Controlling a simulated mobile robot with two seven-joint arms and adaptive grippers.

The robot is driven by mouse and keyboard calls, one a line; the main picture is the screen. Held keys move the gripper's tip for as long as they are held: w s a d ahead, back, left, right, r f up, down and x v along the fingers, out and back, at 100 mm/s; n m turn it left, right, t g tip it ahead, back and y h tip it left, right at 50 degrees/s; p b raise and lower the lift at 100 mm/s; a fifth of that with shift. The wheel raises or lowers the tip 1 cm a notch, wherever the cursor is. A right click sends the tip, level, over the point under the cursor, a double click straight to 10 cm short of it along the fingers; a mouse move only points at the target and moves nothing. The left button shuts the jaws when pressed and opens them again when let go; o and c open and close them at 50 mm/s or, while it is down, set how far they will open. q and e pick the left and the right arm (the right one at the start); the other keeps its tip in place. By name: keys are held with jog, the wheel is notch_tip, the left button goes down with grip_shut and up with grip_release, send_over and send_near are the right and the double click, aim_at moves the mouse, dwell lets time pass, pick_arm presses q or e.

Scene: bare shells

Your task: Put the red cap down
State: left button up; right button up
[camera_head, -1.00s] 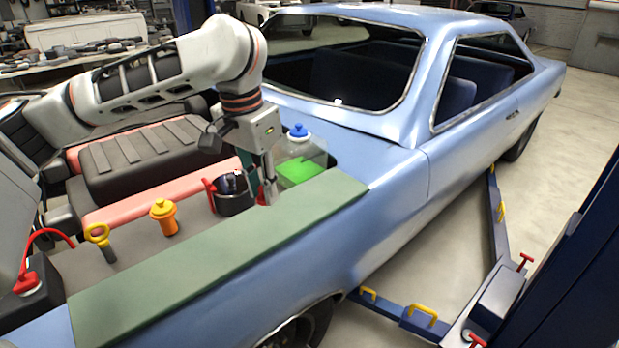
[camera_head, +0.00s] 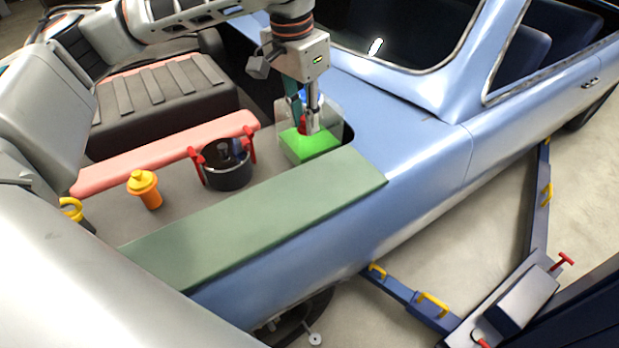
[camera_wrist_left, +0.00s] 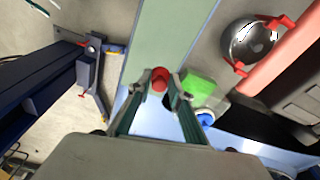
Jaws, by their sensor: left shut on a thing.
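My left gripper (camera_head: 308,126) is shut on the red cap (camera_head: 302,123), which a finger partly hides in the head view. In the left wrist view the red cap (camera_wrist_left: 160,77) shows between the fingertips (camera_wrist_left: 162,88), in front of the green mat. In the head view the gripper and cap overlap the clear tank with green contents (camera_head: 308,147). I cannot tell how high the cap is above what lies below it. My right gripper is in neither view.
A green mat (camera_head: 255,220) lies along the fender's edge, its top clear. A black pot (camera_head: 228,178) with red clamps stands left of the tank. An orange filler with a yellow top (camera_head: 147,190) is further left. The tank's blue cap (camera_wrist_left: 206,118) is close to the gripper.

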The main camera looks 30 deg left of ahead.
aim_at(307, 190)
pick_arm(q)
notch_tip(307, 190, down, 18)
jog(key=shift+r, duration=0.1)
dwell(0.5)
jog(key=shift+s, duration=0.1)
jog(key=o, duration=0.6)
jog(key=shift+f, duration=0.2)
jog(key=shift+o, duration=0.9)
jog(key=shift+r, duration=0.15)
jog(key=shift+r, duration=0.3)
notch_tip(307, 190, up, 11)
jog(key=s, duration=0.1)
jog(key=shift+s+a+r, duration=0.15)
jog(key=shift+s+a, duration=0.05)
jog(key=shift+a, duration=0.05)
